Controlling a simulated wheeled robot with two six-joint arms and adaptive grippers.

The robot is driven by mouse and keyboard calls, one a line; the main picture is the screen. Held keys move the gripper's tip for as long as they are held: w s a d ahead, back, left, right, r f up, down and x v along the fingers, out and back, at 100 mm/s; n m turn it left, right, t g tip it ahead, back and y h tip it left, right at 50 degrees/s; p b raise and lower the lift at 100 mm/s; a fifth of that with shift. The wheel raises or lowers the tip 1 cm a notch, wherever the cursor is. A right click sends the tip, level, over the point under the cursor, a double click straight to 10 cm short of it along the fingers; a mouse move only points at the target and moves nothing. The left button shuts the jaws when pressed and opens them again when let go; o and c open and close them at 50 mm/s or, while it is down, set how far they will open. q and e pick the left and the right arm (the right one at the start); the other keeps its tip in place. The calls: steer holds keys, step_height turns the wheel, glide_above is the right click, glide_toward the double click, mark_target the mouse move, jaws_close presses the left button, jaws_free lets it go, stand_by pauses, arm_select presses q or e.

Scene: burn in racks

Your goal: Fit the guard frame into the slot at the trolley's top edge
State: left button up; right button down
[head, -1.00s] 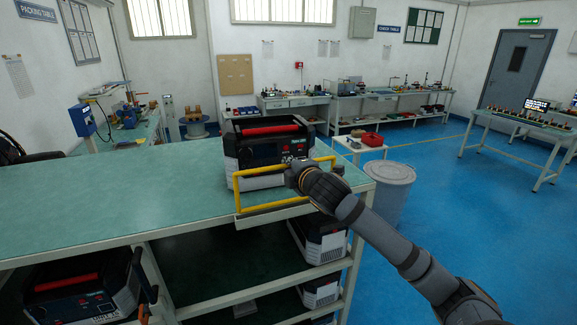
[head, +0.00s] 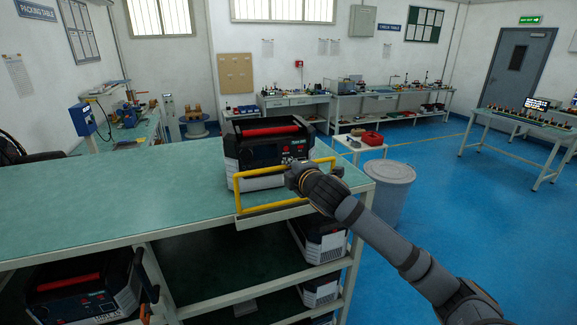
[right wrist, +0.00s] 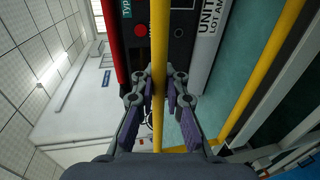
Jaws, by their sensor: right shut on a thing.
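The yellow guard frame (head: 237,195) stands roughly upright at the front edge of the green-topped trolley (head: 110,205), before a black and grey unit (head: 265,152). My right gripper (head: 298,178) is shut on the frame's upper bar near its right end. In the right wrist view the bar (right wrist: 159,50) runs between the two fingers (right wrist: 160,95). A pale strip (head: 272,216) lies along the frame's bottom at the trolley edge; I cannot tell whether the frame is seated in the slot. A dark shape low at the left may be my left gripper (head: 148,292); its jaws are unclear.
More units (head: 320,240) stand on the trolley's lower shelves, including one at the lower left (head: 85,290). A grey bin (head: 390,188) stands right of the trolley. The left of the trolley top is clear. Blue floor is open at the right.

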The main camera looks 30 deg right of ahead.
steer(key=shift+f+b, duration=1.35)
steer(key=shift+f, duration=0.7)
steer(key=c, duration=1.3)
jaws_free()
steer(key=shift+f, duration=0.1)
